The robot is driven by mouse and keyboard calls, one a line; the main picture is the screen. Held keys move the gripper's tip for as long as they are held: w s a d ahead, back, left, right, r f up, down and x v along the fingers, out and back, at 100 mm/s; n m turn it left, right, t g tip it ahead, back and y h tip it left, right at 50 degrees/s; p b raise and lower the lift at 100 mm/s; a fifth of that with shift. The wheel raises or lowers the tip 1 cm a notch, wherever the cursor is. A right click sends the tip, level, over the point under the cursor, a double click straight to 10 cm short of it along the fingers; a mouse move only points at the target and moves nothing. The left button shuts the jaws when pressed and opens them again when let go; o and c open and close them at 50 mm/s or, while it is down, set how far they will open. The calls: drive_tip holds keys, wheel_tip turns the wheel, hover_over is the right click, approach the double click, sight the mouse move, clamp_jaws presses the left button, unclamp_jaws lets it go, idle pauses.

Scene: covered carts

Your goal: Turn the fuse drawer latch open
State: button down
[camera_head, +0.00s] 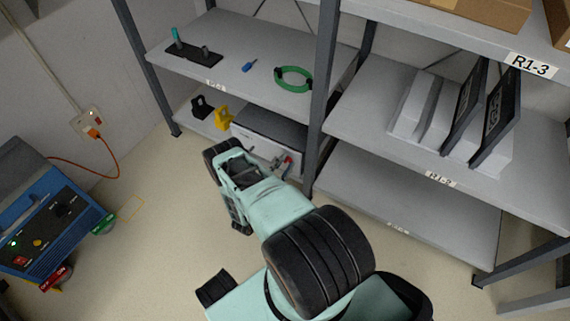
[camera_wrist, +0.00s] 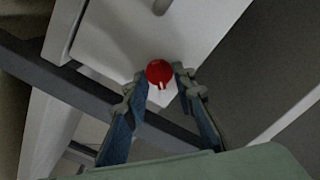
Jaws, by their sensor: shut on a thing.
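The fuse drawer is a white-fronted box (camera_head: 258,143) with a dark top on the lower shelf, partly hidden behind my arm. Its latch is a round red knob (camera_wrist: 159,71) with a small white mark pointing down in the wrist view. A bit of red also shows at the drawer front in the head view (camera_head: 288,159). My gripper (camera_wrist: 160,77) has one finger on each side of the red knob and is shut on it. A grey handle (camera_wrist: 161,6) shows at the top of the wrist view.
A dark shelf post (camera_head: 317,120) stands just right of the drawer. A black clamp (camera_head: 202,107) and a yellow one (camera_head: 223,117) sit left of it. A green ring (camera_head: 294,79) lies on the shelf above. A blue machine (camera_head: 45,215) stands left, with open floor between.

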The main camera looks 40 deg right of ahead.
drive_tip(key=m+p, duration=0.1)
drive_tip(key=m, duration=0.8)
drive_tip(key=shift+f, duration=0.15)
drive_tip(key=shift+m, duration=0.3)
drive_tip(key=c, duration=1.6)
unclamp_jaws()
drive_tip(key=v, duration=0.7)
drive_tip(key=shift+s+a, duration=0.15)
drive_tip(key=shift+a, duration=0.1)
